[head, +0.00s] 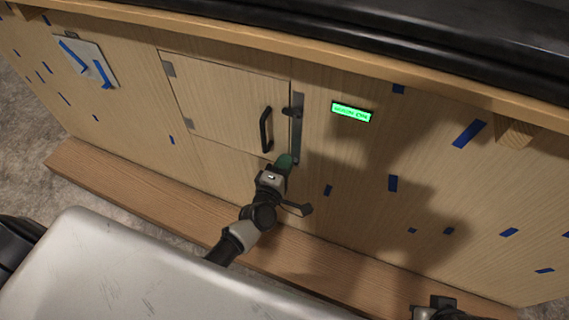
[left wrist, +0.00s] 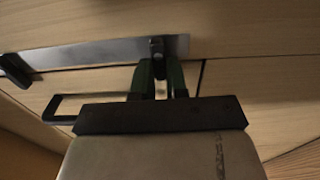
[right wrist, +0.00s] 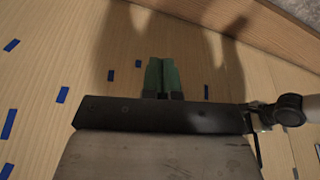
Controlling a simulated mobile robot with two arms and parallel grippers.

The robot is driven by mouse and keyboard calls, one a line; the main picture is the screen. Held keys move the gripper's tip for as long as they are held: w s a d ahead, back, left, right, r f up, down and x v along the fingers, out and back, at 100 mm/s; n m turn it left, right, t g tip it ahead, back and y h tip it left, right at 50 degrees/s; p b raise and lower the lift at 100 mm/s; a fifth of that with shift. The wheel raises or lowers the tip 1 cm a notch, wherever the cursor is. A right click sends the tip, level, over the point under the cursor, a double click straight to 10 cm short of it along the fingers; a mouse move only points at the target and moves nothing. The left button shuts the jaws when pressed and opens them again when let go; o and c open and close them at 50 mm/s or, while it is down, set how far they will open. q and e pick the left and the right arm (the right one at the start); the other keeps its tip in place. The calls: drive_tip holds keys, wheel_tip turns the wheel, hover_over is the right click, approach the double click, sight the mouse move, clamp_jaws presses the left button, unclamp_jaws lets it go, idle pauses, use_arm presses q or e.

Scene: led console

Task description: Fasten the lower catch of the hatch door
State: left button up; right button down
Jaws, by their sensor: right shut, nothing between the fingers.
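The hatch door (head: 222,105) looks shut, flush in the wooden panel, with a black handle (head: 265,130). A metal strip (head: 297,125) runs along its right edge. The upper catch (head: 292,111) is a dark lever near the strip's top, lying across toward the door. My left gripper (head: 285,163) is at the strip's lower end and hides the lower catch in the head view. In the left wrist view the dark lower catch (left wrist: 158,55) stands between the close green fingers; its exact turn is unclear. My right gripper (right wrist: 161,75) is shut and empty, facing the panel.
A lit green display (head: 351,112) is right of the strip. Blue tape pieces (head: 469,133) dot the panel. A wooden ledge (head: 130,190) runs along the bottom, and a dark top (head: 400,40) overhangs above.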

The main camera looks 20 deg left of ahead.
use_arm(q)
drive_tip(key=o, duration=0.5)
drive_tip(key=shift+c, duration=0.2)
